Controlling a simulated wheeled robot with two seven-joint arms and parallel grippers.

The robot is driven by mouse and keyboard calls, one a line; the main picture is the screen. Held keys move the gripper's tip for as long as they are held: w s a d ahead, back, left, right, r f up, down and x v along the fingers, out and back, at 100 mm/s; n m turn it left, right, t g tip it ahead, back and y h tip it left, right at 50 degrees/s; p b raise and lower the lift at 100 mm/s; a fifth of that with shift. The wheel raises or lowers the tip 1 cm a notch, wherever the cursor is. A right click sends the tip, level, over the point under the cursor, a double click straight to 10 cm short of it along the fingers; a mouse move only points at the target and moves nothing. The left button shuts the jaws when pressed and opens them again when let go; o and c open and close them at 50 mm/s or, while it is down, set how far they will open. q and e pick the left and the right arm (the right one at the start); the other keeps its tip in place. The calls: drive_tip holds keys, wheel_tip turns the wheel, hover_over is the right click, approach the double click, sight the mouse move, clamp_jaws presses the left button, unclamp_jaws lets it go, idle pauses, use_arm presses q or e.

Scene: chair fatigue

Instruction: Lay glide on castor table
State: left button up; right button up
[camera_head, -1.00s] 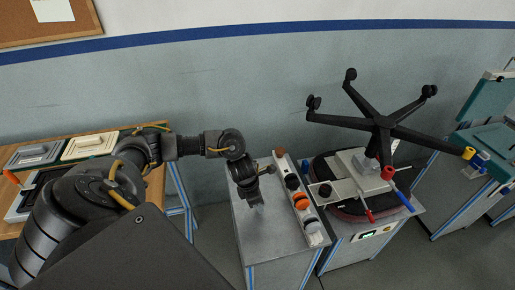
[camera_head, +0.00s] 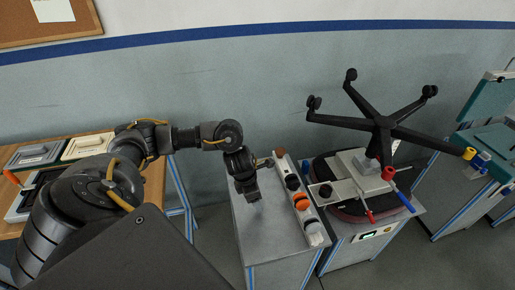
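My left arm reaches in from the left, and its gripper (camera_head: 254,198) points down over the grey top of a small table (camera_head: 262,235), which I take for the castor table. The fingertips are small and dark, so I cannot tell whether they are open or shut, or whether anything is between them. A narrow light tray (camera_head: 316,240) along the table's right side holds a brown piece (camera_head: 280,152), a black piece (camera_head: 292,182), an orange piece (camera_head: 301,202) and a grey-white piece (camera_head: 311,226). I cannot tell which is the glide. My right gripper is out of view.
A black chair base (camera_head: 384,122) with several legs stands upside down on a fixture on the right-hand bench (camera_head: 345,248). Red and blue handles stick out there. A wooden table (camera_head: 155,190) with trays is at the left. The grey tabletop's front is clear.

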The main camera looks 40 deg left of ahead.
use_arm(q)
drive_tip(key=v, duration=0.8)
drive_tip(key=shift+s+r, duration=0.2)
drive_tip(key=shift+r, duration=0.15)
